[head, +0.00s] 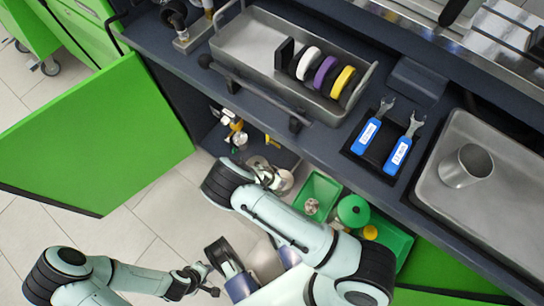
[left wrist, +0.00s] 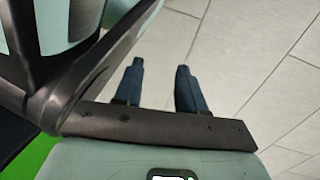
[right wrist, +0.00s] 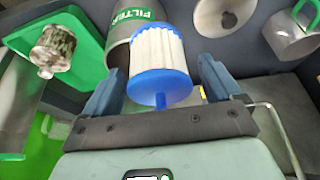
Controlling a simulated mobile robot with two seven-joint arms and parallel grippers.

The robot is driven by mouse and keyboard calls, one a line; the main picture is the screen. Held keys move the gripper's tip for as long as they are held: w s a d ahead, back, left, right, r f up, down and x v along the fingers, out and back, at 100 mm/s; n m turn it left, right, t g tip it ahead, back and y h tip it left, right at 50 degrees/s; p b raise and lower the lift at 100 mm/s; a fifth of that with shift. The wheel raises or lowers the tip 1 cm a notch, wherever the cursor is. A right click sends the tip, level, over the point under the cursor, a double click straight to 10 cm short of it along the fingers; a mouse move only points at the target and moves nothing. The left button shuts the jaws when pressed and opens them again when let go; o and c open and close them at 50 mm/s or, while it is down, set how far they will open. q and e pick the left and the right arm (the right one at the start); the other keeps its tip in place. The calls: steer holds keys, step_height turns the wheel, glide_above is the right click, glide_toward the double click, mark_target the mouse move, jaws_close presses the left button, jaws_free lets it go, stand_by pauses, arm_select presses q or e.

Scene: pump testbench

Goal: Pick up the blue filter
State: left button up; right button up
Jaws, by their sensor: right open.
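The blue filter (right wrist: 160,62), a white pleated cylinder with a blue end cap and stem, shows in the right wrist view. It lies ahead of my right gripper (right wrist: 160,82), between its open fingers, with gaps on both sides. A grey container marked FILTER (right wrist: 122,45) is right behind the filter; I cannot tell whether the filter sits in it. In the head view my right arm reaches into the open cabinet under the bench and hides most of this area. My left gripper (left wrist: 160,85) is open and empty over the tiled floor, far from the filter.
In the right wrist view a green tray (right wrist: 88,52) with a metal part (right wrist: 52,50) is on the left, and a metal mug (right wrist: 290,35) is at the upper right. The bench (head: 205,85) overhangs the cabinet. A green door (head: 100,135) stands open on the left.

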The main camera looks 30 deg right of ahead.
steer(key=shift+d+f, duration=0.15)
steer(key=shift+f, duration=0.15)
steer(key=c, duration=1.2)
arm_select(q)
steer(key=shift+s+f, duration=0.1)
steer(key=shift+s, duration=0.15)
arm_select(e)
steer(key=shift+r, duration=0.15)
arm_select(q)
steer(key=w+d+r+t+p, duration=0.1)
steer(key=w+r+t+p, duration=0.2)
steer(key=w+r+p, duration=0.35)
arm_select(e)
step_height(320, 180, up, 13)
steer(key=shift+w+f+b, duration=0.1)
steer(key=shift+b, duration=0.8)
arm_select(q)
steer(key=shift+m+g, duration=0.4)
steer(key=shift+g, duration=0.2)
steer(key=r, duration=0.1)
steer(key=s+d+r+p, duration=0.1)
steer(key=d+r+p, duration=0.1)
steer(key=shift+s+d+r, duration=0.1)
steer(key=shift+s, duration=0.2)
arm_select(e)
step_height(320, 180, up, 7)
